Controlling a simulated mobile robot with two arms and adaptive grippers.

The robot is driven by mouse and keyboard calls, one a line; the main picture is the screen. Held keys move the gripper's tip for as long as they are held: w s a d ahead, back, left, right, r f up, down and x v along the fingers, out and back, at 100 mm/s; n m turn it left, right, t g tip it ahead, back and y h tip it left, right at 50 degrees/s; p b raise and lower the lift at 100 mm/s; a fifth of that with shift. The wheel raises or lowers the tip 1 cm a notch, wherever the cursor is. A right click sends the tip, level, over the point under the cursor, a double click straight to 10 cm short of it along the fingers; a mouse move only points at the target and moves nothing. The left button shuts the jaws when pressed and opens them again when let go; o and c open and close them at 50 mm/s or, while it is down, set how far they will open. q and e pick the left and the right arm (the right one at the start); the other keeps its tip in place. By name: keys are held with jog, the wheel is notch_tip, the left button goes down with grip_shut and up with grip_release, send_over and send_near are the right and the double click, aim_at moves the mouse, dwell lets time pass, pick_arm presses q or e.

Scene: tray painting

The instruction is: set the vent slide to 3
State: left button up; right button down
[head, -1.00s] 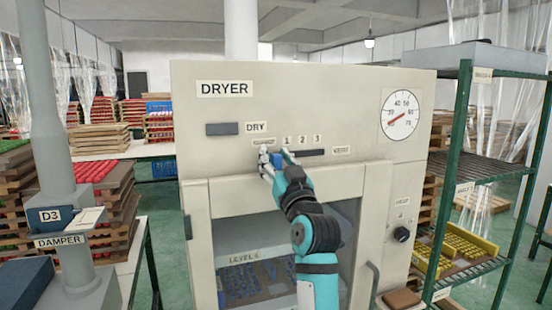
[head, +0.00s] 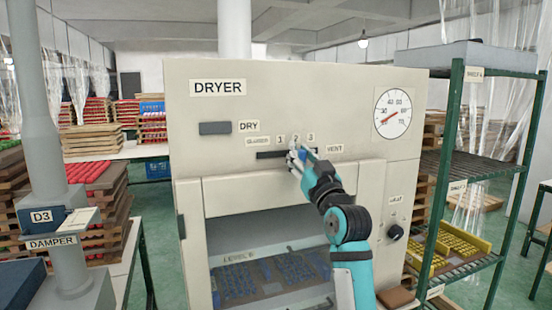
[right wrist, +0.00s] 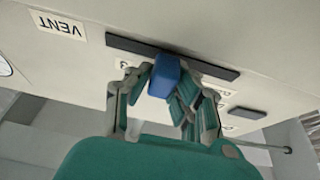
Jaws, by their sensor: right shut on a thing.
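The vent slide is a blue knob (right wrist: 164,76) on a dark horizontal slot (head: 270,155) in the dryer's front, below the marks 1, 2 and 3 (head: 311,137). The VENT label (head: 334,149) is to the right of the slot. My right gripper (head: 301,154) is shut on the blue knob, with a finger on each side of it in the right wrist view (right wrist: 162,88). The gripper is near marks 2 and 3, and it partly hides the knob and the slot's right part. The exact mark cannot be told. My left gripper is not in view.
The dryer (head: 225,120) has an open bay with a tray of blue pieces (head: 280,275) below my arm. A round dial (head: 398,113) is at its upper right. A green shelf rack (head: 445,170) stands right, and a damper post (head: 50,130) left.

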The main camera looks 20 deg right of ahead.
aim_at(312, 143)
jog(key=d, duration=0.5)
jog(key=shift+w, duration=0.1)
jog(key=shift+a, duration=0.15)
jog(key=c, duration=1.6)
grip_release()
jog(key=o, duration=0.4)
jog(key=shift+d, duration=0.25)
jog(key=shift+o, duration=0.2)
jog(key=shift+a, duration=0.1)
